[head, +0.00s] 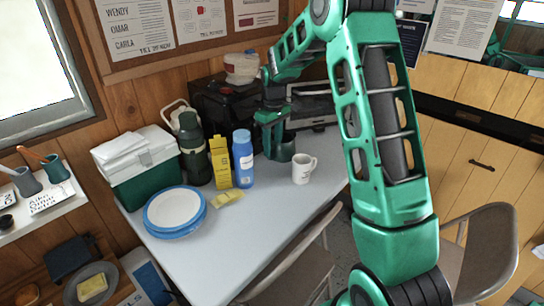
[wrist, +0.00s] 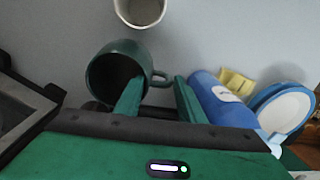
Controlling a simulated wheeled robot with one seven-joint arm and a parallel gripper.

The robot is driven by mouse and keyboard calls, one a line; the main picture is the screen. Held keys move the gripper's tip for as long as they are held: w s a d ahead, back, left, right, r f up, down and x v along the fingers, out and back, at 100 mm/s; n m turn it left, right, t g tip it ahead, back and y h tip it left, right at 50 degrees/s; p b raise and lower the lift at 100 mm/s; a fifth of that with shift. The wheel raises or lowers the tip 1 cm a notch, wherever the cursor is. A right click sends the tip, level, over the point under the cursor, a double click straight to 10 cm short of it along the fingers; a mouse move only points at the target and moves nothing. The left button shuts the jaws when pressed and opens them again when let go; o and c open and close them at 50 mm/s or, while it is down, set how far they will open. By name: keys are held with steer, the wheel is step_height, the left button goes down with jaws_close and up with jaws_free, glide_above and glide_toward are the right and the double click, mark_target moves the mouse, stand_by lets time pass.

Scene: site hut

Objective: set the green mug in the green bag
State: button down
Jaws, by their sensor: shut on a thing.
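The green mug (head: 284,150) is at the back of the grey table, in front of the dark machines. In the wrist view, the green mug (wrist: 97,65) has its open mouth towards the camera and its handle between my fingers. My gripper (head: 272,122) reaches down to it from above. In the wrist view my gripper (wrist: 158,98) is shut on the mug at its handle. I cannot tell whether the mug's base touches the table. I see no green bag in either view.
A white mug (head: 302,172) stands close to the right of the green mug. A blue bottle (head: 242,165), yellow carton (head: 220,160), dark green flask (head: 193,150), green cooler (head: 135,185) and blue-rimmed plates (head: 175,208) stand left. The table (head: 260,230) is clear in front.

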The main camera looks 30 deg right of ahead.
steer(key=shift+f, duration=2.3)
steer(key=c, duration=1.2)
jaws_free()
steer(key=shift+f, duration=0.1)
steer(key=shift+o, duration=0.2)
steer(key=r, duration=1.2)
steer(key=shift+d+r, duration=0.15)
steer(key=shift+d, duration=0.05)
